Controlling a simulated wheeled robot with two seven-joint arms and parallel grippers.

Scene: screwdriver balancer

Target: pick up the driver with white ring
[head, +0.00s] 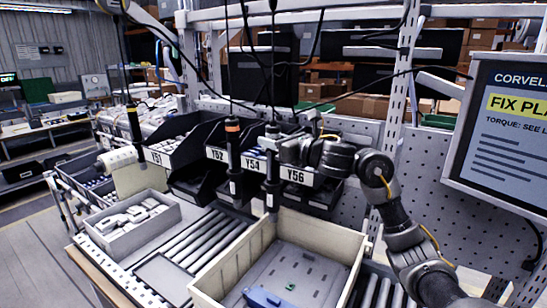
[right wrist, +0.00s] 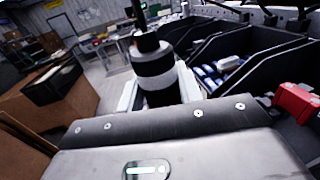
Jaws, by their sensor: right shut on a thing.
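The driver with white ring (head: 271,182) is a dark upright tool hanging on a cable in front of the bins. My right gripper (head: 274,146) reaches in from the right and is shut around its upper part. In the right wrist view the driver (right wrist: 155,66) shows a white band on its black body, between the pale fingers of my right gripper (right wrist: 160,90). A second driver with an orange ring (head: 233,160) hangs just left of it. A third driver with a yellow ring (head: 133,122) hangs farther left. My left gripper is not in view.
Black bins with labels such as Y52 (head: 217,154) stand behind the drivers. A large beige tray (head: 330,235) with a blue item lies below, and a smaller grey tray (head: 126,233) of parts is at left. A screen (head: 505,120) stands at right.

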